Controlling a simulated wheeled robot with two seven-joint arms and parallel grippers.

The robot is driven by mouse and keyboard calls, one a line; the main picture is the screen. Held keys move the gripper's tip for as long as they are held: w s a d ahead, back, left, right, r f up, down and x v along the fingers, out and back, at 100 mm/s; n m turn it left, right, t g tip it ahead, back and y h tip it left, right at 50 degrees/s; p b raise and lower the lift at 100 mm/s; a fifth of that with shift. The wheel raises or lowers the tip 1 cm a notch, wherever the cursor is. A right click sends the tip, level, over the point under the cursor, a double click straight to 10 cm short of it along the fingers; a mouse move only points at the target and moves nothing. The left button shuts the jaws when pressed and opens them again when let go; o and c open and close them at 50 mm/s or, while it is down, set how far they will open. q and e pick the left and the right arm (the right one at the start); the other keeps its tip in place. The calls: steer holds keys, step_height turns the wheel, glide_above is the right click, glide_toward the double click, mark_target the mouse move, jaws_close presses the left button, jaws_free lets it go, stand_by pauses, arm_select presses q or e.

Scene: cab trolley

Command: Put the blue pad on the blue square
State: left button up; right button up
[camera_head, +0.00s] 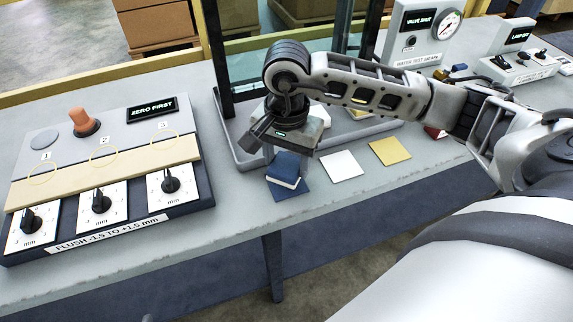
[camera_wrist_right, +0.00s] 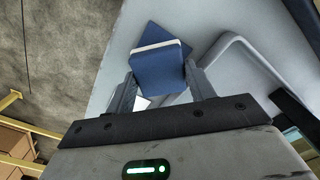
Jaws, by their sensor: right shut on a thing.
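The blue pad (camera_head: 286,165) is a small dark blue block with a white edge. My right gripper (camera_head: 287,158) is shut on it, one finger on each side, pointing down at the table. In the wrist view, the pad (camera_wrist_right: 160,68) sits between the two fingers (camera_wrist_right: 163,85). The blue square (camera_head: 286,192) lies flat on the table under the pad, partly covered by it. In the wrist view, a corner of the square (camera_wrist_right: 163,35) shows beyond the pad, turned relative to it. I cannot tell whether the pad touches the square. My left gripper is not in view.
A white square (camera_head: 342,166) and a yellow square (camera_head: 389,150) lie to the right. A grey tray (camera_head: 232,150) with a dark upright frame stands behind. A dial panel (camera_head: 110,180) stands at left, gauge boxes (camera_head: 422,35) at back right. The table's front edge is close.

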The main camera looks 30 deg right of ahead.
mark_target(287, 165)
steer(key=shift+a+f, duration=0.1)
steer(key=shift+f, duration=1)
steer(key=shift+f, duration=0.2)
steer(key=o, duration=1)
step_height(287, 165, up, 12)
steer(key=shift+r, duration=0.25)
steer(key=shift+s+f, duration=0.1)
steer(key=shift+s, duration=0.05)
